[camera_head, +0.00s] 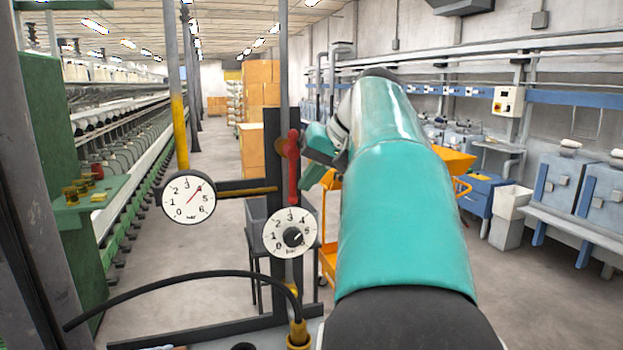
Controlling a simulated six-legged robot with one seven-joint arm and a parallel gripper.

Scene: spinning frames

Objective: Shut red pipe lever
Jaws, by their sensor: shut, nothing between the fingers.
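The red pipe lever (293,168) is at the middle of the view, on a grey vertical pipe (284,70) in front of a black post. It hangs upright, nearly in line with the pipe. My gripper (312,160) is just right of the lever, at the end of my teal arm. It is shut and empty, and its tips appear beside or touching the lever; I cannot tell which. My arm hides part of the gripper and what lies behind it.
A white gauge (189,198) and a white dial with a black knob (290,233) stand left of and below the lever. A black hose (180,285) curves across the front. Spinning machines line the left, and grey-blue machines (575,190) the right. The aisle floor (220,235) is open.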

